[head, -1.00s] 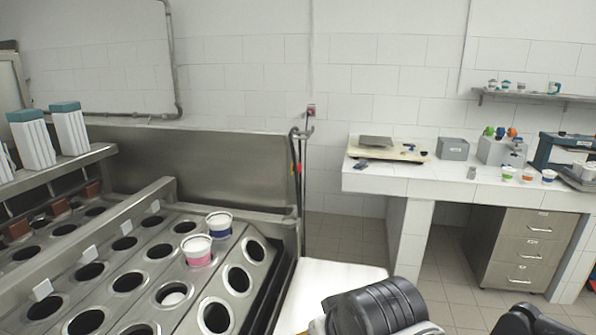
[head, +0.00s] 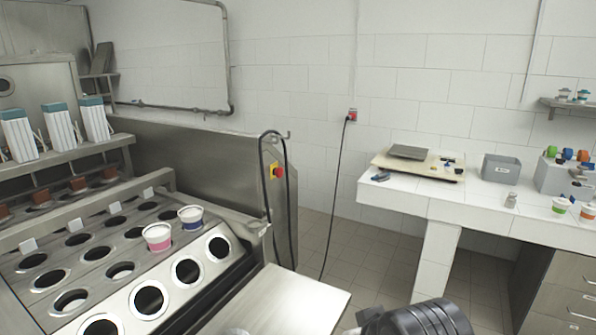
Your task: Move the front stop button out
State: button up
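Whether the button is pressed in or out is too small to tell. A dark ribbed part of my own arm shows at the bottom edge, well below and right of the button. My gripper's fingers are not in view.
The cup filler (head: 110,270) has rows of round holes; two cups (head: 158,236) (head: 190,216) stand in it. A pale flat surface (head: 270,305) lies at its near end. A tiled counter (head: 450,192) with a scale and box (head: 501,168) stands right.

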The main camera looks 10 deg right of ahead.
aim_at(278, 173)
jog(key=i+l+u, duration=0.35)
jog(key=i+l, duration=0.65)
